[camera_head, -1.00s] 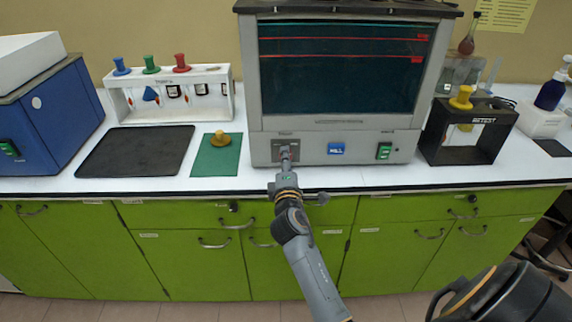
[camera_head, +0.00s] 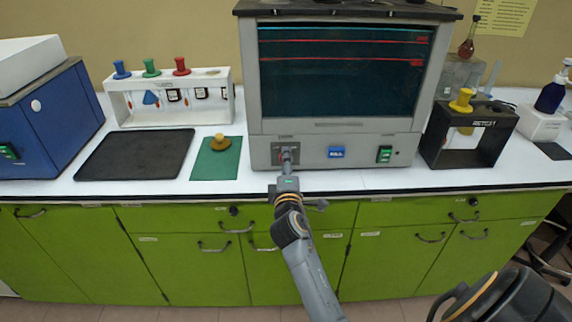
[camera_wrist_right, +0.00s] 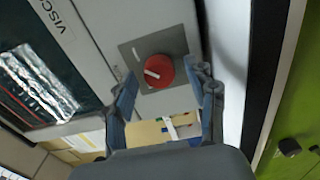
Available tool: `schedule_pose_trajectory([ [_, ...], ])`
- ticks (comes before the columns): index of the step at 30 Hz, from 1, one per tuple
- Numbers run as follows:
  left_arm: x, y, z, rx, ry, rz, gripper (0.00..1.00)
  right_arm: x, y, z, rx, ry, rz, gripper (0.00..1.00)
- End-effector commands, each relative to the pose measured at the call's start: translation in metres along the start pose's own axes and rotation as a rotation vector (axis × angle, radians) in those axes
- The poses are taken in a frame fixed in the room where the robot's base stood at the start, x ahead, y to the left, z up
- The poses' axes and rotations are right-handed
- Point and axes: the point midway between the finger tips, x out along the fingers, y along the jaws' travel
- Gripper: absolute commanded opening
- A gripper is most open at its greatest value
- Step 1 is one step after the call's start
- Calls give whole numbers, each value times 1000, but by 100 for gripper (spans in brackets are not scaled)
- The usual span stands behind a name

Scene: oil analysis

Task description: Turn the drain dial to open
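The drain dial is a round red knob with a white pointer mark, on a grey square plate; it shows clearly in the right wrist view (camera_wrist_right: 158,71). In the head view it is mostly hidden behind my right gripper (camera_head: 287,157) at the lower left of the grey machine's front (camera_head: 350,152). In the right wrist view my right gripper (camera_wrist_right: 166,80) is open, with one finger on each side of the dial. Whether the fingers touch it cannot be told. My left gripper is not in view.
The machine front also has a blue button (camera_head: 336,152) and a green switch (camera_head: 384,154). A black tray (camera_head: 135,154) and a green mat (camera_head: 216,160) with a yellow-brown knobbed piece lie to the left. A black stand (camera_head: 470,135) is to the right.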

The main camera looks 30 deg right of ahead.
Motion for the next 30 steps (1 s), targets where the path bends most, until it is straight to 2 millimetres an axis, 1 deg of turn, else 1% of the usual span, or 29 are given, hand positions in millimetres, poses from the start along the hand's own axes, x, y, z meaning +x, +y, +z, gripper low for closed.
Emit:
schedule_pose_trajectory([
  [8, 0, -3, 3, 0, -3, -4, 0, -2, 0, 0, -1, 1, 0, 57],
  [11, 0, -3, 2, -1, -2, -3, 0, -12, 0, 0, 0, 1, 0, 57],
  [18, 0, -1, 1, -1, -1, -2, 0, -53, -1, 0, 1, 1, -2, 57],
  [21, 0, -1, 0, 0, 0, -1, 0, -66, -1, 0, 0, 0, -1, 57],
  [25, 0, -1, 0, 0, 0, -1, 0, -74, 0, 0, 0, 0, -1, 57],
  [30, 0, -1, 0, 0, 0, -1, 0, -75, 0, 0, -1, 0, 1, 57],
])
